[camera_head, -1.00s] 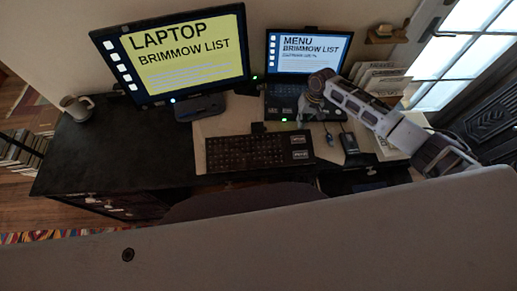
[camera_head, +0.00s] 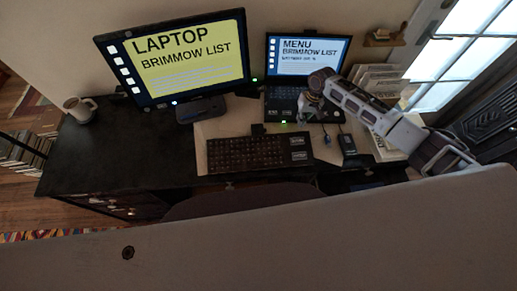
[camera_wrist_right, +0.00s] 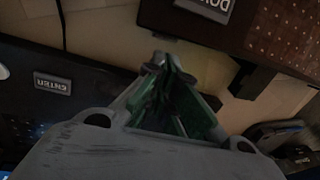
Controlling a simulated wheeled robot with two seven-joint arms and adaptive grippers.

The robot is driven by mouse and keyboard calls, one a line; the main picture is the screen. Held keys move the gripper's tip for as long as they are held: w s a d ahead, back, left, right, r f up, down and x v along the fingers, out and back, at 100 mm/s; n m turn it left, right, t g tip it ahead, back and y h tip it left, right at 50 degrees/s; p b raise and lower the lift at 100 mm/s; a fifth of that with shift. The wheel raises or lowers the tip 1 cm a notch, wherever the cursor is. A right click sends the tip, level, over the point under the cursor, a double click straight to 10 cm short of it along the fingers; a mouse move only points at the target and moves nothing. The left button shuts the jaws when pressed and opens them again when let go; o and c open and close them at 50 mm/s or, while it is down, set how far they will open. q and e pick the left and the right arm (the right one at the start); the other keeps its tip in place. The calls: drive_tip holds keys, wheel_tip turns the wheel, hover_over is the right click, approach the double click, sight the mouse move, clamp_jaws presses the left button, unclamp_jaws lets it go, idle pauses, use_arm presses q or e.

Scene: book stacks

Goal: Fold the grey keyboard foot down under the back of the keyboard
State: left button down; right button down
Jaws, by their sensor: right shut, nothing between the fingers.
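The dark keyboard (camera_head: 245,154) lies on a pale mat, its back edge toward the screens. A small dark tab (camera_head: 258,128) sticks out behind that edge; it may be the foot, but I cannot tell its fold angle. The keyboard (camera_wrist_right: 285,35) fills the upper right of the wrist view, with a dark tab (camera_wrist_right: 252,80) jutting from its edge. My right gripper (camera_head: 303,116) is behind the keyboard's right end, in front of the laptop. In the wrist view its fingertips (camera_wrist_right: 165,62) are together and empty, apart from the tab. My left gripper is not in view.
A laptop (camera_head: 287,96) stands close behind my right gripper. A monitor (camera_head: 185,55) stands behind left. A small black device (camera_head: 347,144) lies right of the keyboard. A mug (camera_head: 80,110) sits far left; the desk's left part is clear.

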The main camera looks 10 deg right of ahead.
wheel_tip(320, 180, up, 8)
drive_tip(key=p, duration=0.4)
idle(1.1)
drive_tip(key=shift+s, duration=0.15)
idle(0.6)
